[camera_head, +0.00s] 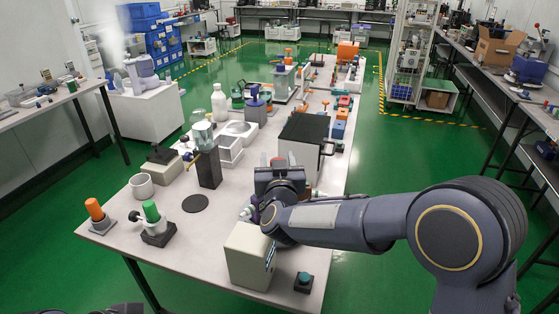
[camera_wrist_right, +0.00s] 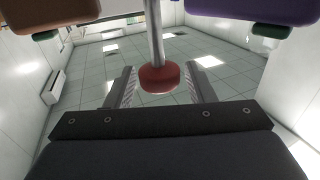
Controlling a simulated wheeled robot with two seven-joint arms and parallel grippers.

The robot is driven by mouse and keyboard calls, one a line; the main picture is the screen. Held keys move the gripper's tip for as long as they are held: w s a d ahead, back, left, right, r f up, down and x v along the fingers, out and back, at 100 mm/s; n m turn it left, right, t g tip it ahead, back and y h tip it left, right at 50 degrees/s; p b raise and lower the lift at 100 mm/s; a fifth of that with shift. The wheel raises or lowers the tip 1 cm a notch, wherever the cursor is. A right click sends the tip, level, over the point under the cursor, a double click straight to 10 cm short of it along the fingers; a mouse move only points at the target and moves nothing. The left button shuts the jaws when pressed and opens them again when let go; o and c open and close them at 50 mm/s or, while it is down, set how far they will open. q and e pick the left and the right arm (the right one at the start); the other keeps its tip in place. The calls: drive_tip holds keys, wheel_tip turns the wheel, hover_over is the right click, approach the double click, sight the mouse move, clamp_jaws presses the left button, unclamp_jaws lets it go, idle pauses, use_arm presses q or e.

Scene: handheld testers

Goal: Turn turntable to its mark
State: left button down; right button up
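I cannot make out a turntable or its mark for certain. In the head view my right gripper (camera_head: 280,178) is over the near part of the long table, and my own arm hides much of what lies around it. In the right wrist view the two fingers (camera_wrist_right: 162,90) stand apart. A red knob (camera_wrist_right: 158,78) on a metal rod (camera_wrist_right: 154,30) shows between them, with a small gap on each side. An orange-brown block (camera_wrist_right: 35,12) and a purple block (camera_wrist_right: 255,10) flank the rod at the picture's top. My left gripper is not in view.
A beige box (camera_head: 248,258) stands below my right forearm, with a dark button block (camera_head: 304,283) beside it. A flat black disc (camera_head: 195,203) lies on the table (camera_head: 205,235) to the left. A black-topped box (camera_head: 304,135) stands behind the gripper.

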drive_tip(key=shift+r, duration=0.1)
drive_tip(key=shift+r, duration=0.35)
drive_tip(key=r+p, duration=0.1)
drive_tip(key=r, duration=0.2)
drive_tip(key=shift+s, duration=0.2)
drive_tip(key=s+r, duration=0.3)
drive_tip(key=s, duration=0.1)
drive_tip(key=s+r+p, duration=0.1)
drive_tip(key=s+r, duration=0.2)
drive_tip(key=s, duration=0.2)
drive_tip(key=s+d+r+p, duration=0.1)
drive_tip(key=s+r, duration=0.2)
drive_tip(key=s, duration=0.1)
drive_tip(key=shift+s, duration=0.3)
